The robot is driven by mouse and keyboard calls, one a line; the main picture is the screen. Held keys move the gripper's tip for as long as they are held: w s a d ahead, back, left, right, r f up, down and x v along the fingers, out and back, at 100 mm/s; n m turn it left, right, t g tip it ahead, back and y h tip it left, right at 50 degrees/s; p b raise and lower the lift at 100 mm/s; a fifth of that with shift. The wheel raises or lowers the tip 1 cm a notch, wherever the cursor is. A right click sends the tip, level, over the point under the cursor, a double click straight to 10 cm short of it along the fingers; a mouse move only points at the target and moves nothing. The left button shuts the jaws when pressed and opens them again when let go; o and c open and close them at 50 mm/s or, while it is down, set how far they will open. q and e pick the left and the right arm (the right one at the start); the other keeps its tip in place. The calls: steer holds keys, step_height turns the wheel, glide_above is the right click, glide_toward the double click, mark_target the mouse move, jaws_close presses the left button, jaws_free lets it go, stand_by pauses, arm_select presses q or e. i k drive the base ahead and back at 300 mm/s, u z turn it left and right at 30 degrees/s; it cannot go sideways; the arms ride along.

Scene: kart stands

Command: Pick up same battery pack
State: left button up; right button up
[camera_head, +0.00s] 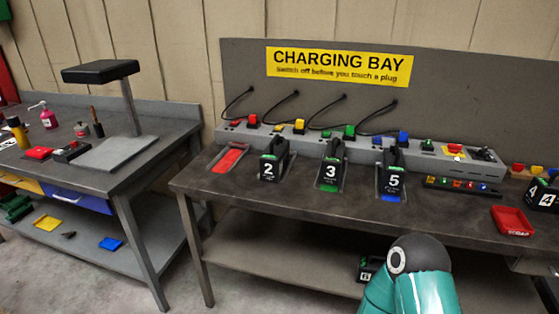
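Black battery packs with white numbers stand in the bays on the charging bench: pack 2 (273,166), pack 3 (332,172) in a green-marked bay, and pack 5 (392,178) in a blue-marked bay. The red-marked bay (229,159) at the left is empty. A pack marked 4 (546,195) sits at the bench's right end, partly cut off by the frame edge. Pack 6 (367,269) is on the lower shelf, partly hidden by my teal arm. The task line does not give a number, so I cannot tell which pack is meant. Neither gripper shows.
A red tray (512,221), apparently marked scrap, sits at the bench's front right. Plugs and switches line the grey charging strip (310,143). A second bench (160,125) at left holds a stand, bottles and small trays. The front strip of the charging bench is mostly clear.

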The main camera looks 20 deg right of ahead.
mark_target(275, 159)
steer(key=u, duration=0.05)
steer(key=i, duration=0.85)
